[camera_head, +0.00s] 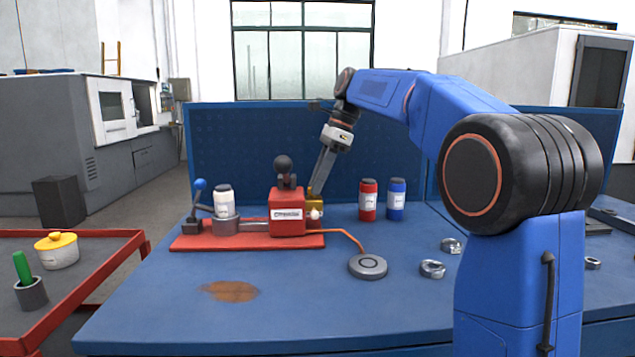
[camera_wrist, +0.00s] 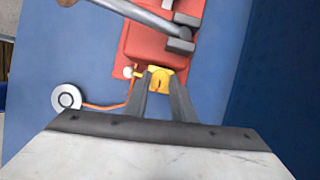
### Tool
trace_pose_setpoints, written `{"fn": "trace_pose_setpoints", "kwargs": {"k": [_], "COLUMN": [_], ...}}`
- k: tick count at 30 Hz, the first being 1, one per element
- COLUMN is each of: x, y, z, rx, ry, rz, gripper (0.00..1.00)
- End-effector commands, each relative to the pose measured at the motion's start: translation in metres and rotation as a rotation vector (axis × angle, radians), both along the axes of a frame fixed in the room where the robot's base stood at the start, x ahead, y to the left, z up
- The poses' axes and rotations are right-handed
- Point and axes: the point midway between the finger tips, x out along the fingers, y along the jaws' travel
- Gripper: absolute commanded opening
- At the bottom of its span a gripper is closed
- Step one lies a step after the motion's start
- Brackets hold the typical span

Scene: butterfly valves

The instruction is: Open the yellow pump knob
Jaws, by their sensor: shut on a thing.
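The yellow pump knob (camera_head: 313,209) sits at the right side of the red pump block (camera_head: 287,214) in the head view. In the wrist view the yellow knob (camera_wrist: 160,83) lies between my fingertips. My gripper (camera_head: 318,188) reaches down from the upper right, with its fingers tilted. It is shut on the yellow knob; the fingers partly hide it in the head view. A small white round part (camera_wrist: 127,72) sits beside the knob. The red pump base (camera_wrist: 165,38) extends above it in the wrist view, with a grey lever (camera_wrist: 135,10) crossing over.
An orange hose runs to a grey disc (camera_head: 368,266) on the blue table (camera_head: 320,315). Red (camera_head: 368,200) and blue (camera_head: 396,200) bottles stand right of the pump. A white bottle (camera_head: 223,200) and blue-tipped lever (camera_head: 200,185) stand left. Metal rings (camera_head: 432,269) lie at right.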

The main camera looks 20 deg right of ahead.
Motion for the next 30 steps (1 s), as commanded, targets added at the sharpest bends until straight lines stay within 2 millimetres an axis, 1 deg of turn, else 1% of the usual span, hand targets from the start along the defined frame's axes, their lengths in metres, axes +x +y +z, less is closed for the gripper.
{"fn": "trace_pose_setpoints", "kwargs": {"k": [3,7,17,18,19,20,30], "x": [0.0018,0.0023,0.0021,0.0021,0.002,0.002,0.0021], "y": [0.0,0.0,0.0,-0.0001,-0.0001,-0.0001,-0.001], "z": [-0.0001,-0.0001,0.0002,0.0003,0.0003,0.0003,0.0026], "rx": [0.0,0.001,0.001,0.001,0.001,0.001,0.001], "ry": [0.0,0.0,-0.002,-0.001,-0.001,-0.001,-0.001], "rz": [0.086,0.145,0.158,0.157,0.157,0.157,0.157], "gripper": [0.01,0.01,0.01,0.33,0.4,0.42,0.42]}}
